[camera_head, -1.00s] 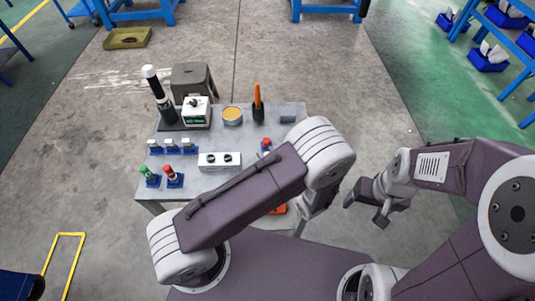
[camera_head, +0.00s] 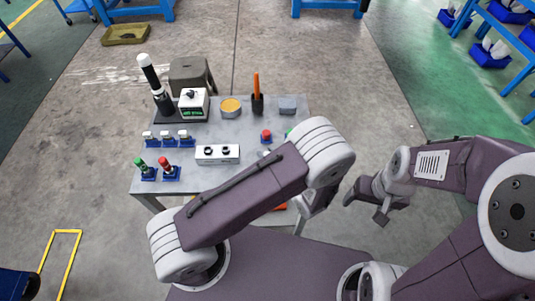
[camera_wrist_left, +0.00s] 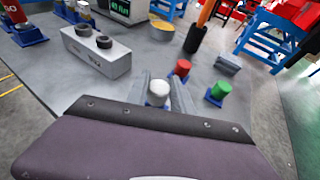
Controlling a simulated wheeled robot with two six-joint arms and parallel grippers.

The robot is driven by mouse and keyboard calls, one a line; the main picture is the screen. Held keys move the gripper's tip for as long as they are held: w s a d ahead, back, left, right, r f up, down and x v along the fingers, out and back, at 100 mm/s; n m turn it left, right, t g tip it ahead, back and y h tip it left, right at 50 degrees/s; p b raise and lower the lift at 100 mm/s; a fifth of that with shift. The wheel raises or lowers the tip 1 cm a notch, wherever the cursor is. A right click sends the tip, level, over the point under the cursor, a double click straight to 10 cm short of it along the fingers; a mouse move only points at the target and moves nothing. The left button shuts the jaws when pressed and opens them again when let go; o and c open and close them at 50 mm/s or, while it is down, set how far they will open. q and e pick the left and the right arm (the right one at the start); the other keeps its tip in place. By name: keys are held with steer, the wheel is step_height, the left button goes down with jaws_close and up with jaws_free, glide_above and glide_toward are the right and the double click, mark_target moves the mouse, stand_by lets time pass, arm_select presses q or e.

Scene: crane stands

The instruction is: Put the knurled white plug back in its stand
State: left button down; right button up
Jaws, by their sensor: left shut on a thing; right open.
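The white plug (camera_wrist_left: 158,90) is between the fingers of my left gripper (camera_wrist_left: 160,97) in the left wrist view; only its round top and upper side show. My left gripper is shut on it, over the grey table. Some blue shows beside the plug low down, but I cannot tell whether it is a stand under it. My right gripper (camera_head: 364,211) is open and empty, off the right side of the table.
The table (camera_head: 228,133) bears a red plug (camera_wrist_left: 182,68) and a green plug (camera_wrist_left: 220,88) in blue stands close to my left gripper. A white box with two dark knobs (camera_head: 217,155) stands left. Three white-topped plugs (camera_head: 167,137) stand in blue stands further left.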

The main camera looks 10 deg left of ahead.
arm_select(q)
steer(key=shift+f+b, duration=0.7)
steer(key=shift+f, duration=0.25)
steer(key=c, duration=1)
jaws_free()
steer(key=shift+r, duration=0.1)
steer(key=shift+c, duration=0.2)
steer(key=p+v, duration=0.1)
steer(key=v, duration=0.2)
steer(key=shift+d+r, duration=0.1)
steer(key=shift+r, duration=0.05)
steer(key=shift+p+v, duration=0.5)
steer(key=shift+v, duration=0.4)
